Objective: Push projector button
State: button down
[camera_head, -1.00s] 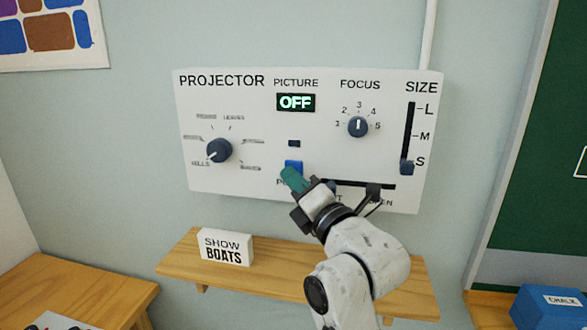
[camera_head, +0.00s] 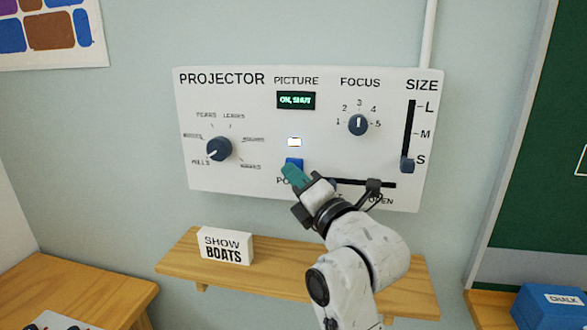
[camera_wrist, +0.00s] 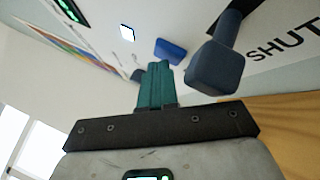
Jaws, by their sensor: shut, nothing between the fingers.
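The white projector panel (camera_head: 235,110) is on the wall. Its blue power button (camera_head: 294,162) sits below a small lit white lamp (camera_head: 294,142), and the picture display (camera_head: 296,100) reads "ON, SHUT". My gripper (camera_head: 291,174) is shut and empty, its teal fingertips just in front of the button's lower part and covering some of its label. In the wrist view, the fingertips (camera_wrist: 157,68) are close to the blue button (camera_wrist: 170,51); I cannot tell whether they touch it. The lit lamp (camera_wrist: 127,33) shows there too.
A dark blue slider handle (camera_wrist: 215,68) stands out close beside my fingers, near "SHUT". The source dial (camera_head: 219,149), focus dial (camera_head: 357,125) and size slider (camera_head: 407,165) are farther away. A wooden shelf (camera_head: 185,262) with a "SHOW BOATS" card (camera_head: 226,246) is below.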

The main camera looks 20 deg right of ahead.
dwell(0.4)
jog(key=shift+s+a, duration=0.15)
jog(key=shift+s, duration=0.15)
jog(key=s+a, duration=0.1)
jog(key=s, duration=0.1)
jog(key=s+a, duration=0.2)
jog(key=shift+s+a, duration=0.3)
jog(key=shift+s, duration=0.1)
